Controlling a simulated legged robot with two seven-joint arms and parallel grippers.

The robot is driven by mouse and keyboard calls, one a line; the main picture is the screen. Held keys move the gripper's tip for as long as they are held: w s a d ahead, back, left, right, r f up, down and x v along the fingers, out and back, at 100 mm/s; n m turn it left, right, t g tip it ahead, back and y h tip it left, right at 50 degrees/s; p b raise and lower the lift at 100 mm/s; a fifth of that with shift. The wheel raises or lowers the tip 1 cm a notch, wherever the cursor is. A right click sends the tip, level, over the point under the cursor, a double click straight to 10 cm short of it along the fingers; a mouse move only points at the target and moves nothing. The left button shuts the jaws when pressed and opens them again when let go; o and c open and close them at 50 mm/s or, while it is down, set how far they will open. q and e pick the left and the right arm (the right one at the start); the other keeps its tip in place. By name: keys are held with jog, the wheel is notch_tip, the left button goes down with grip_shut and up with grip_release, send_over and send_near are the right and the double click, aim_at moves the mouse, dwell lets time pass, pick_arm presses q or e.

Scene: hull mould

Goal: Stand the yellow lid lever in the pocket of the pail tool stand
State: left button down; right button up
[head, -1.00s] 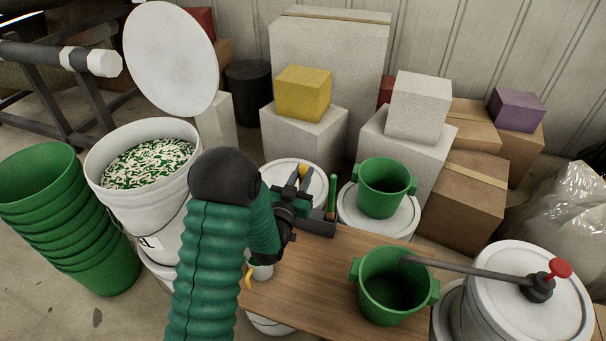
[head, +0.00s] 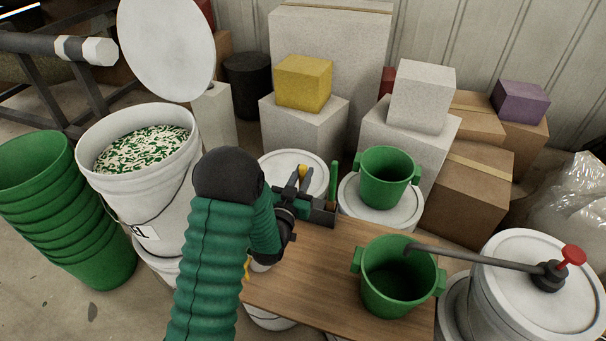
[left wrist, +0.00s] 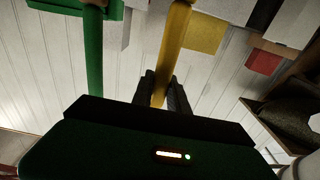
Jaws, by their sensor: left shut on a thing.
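My left gripper (head: 297,187) is shut on the yellow lid lever (head: 302,170), of which only a small yellow top shows in the head view. In the left wrist view the yellow lever (left wrist: 174,45) runs between the two dark fingers (left wrist: 161,92). The dark grey tool stand (head: 322,217) is at the back edge of the wooden board, right beside my gripper. A green upright tool (head: 333,180) stands in it and also shows in the left wrist view (left wrist: 94,50). My gripper hides the lever's lower end and part of the stand, so I cannot tell whether the lever is in the pocket.
A green pail (head: 398,290) stands on the wooden board (head: 318,265), and another (head: 385,178) on a white lid behind. A white pail with a red-knobbed tool (head: 525,290) is at right. A white bucket of pellets (head: 140,185) and stacked green pails (head: 65,215) are at left.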

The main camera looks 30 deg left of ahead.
pick_arm(q)
jog(key=shift+f+b, duration=0.95)
jog(key=shift+f, duration=0.4)
jog(key=c, duration=1.2)
grip_release()
